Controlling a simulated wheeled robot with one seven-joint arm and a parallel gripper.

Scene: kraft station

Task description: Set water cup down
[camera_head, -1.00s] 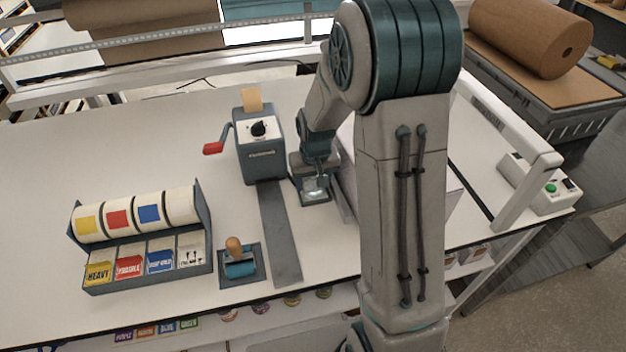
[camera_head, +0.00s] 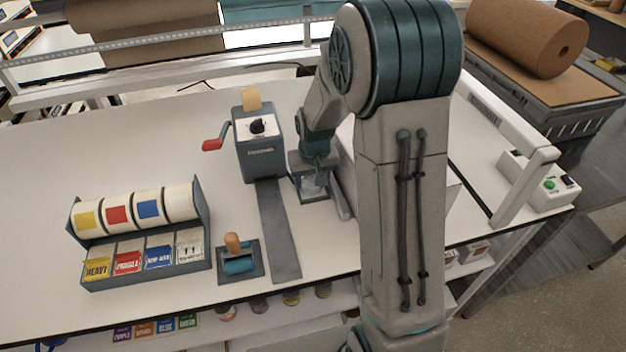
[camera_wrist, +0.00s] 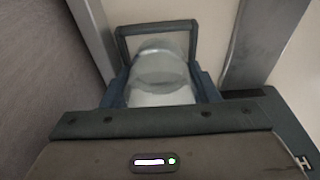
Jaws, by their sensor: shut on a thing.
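The water cup (camera_wrist: 160,72) is a clear, glassy cup seen from above in the wrist view, between the two blue-grey fingers of my gripper (camera_wrist: 160,88). My gripper is shut on it. In the head view my gripper (camera_head: 313,190) points down just right of the grey crank machine, and a bit of the clear cup shows there, low over or on the table (camera_head: 130,150). A dark frame stands around the cup's far side in the wrist view. I cannot tell whether the cup's base touches the surface beneath it.
The grey crank machine (camera_head: 258,155) with a red handle stands left of my gripper, its flat grey strip (camera_head: 278,230) running forward. A roll rack (camera_head: 140,235) and a small roller on a tray (camera_head: 238,262) are further left. A pale block stands right of my gripper, partly hidden by my arm.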

